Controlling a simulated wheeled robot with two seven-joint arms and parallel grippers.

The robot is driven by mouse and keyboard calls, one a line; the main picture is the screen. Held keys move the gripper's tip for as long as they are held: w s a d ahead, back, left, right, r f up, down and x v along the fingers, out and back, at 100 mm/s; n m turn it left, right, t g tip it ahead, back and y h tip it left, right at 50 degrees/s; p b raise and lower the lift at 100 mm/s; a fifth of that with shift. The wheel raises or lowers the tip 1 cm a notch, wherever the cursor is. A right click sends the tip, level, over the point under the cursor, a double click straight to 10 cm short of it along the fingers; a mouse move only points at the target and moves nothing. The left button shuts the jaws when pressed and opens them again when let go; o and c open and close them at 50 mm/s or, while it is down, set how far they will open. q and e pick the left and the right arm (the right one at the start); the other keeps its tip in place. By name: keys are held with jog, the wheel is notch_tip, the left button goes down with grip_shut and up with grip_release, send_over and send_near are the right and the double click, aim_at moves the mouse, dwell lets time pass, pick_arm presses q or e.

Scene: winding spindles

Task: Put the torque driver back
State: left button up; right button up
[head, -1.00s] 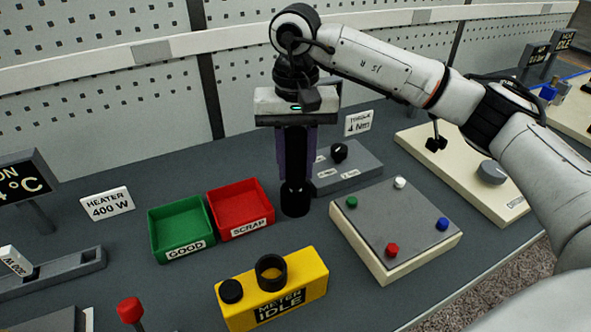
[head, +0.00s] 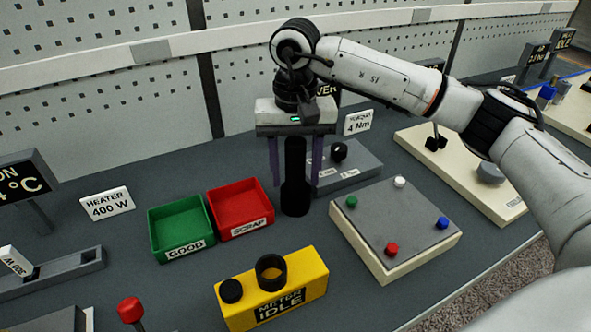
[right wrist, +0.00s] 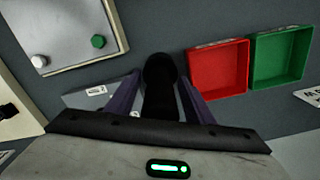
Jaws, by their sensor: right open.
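The torque driver (head: 294,160) is a black, upright cylinder with a wider lower part, standing on the bench behind the yellow meter. My right gripper (head: 296,182) points down over it and is open. Its two purple fingers stand on either side of the driver, with visible gaps. In the right wrist view the driver (right wrist: 160,92) lies between the open fingers (right wrist: 160,100). The gripper body hides the driver's top in the head view. Whether the wider lower part is a separate holder I cannot tell. My left gripper is out of view.
A red SCRAP tray (head: 268,222) and a green GOOD tray (head: 212,238) stand to the left. A grey torque box (head: 350,172) stands close on the right. A plate with coloured knobs (head: 395,225) and a yellow meter (head: 290,300) are nearer.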

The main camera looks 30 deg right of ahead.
aim_at(296, 141)
notch_tip(296, 141, up, 12)
jog(key=shift+r, duration=0.1)
dwell(0.7)
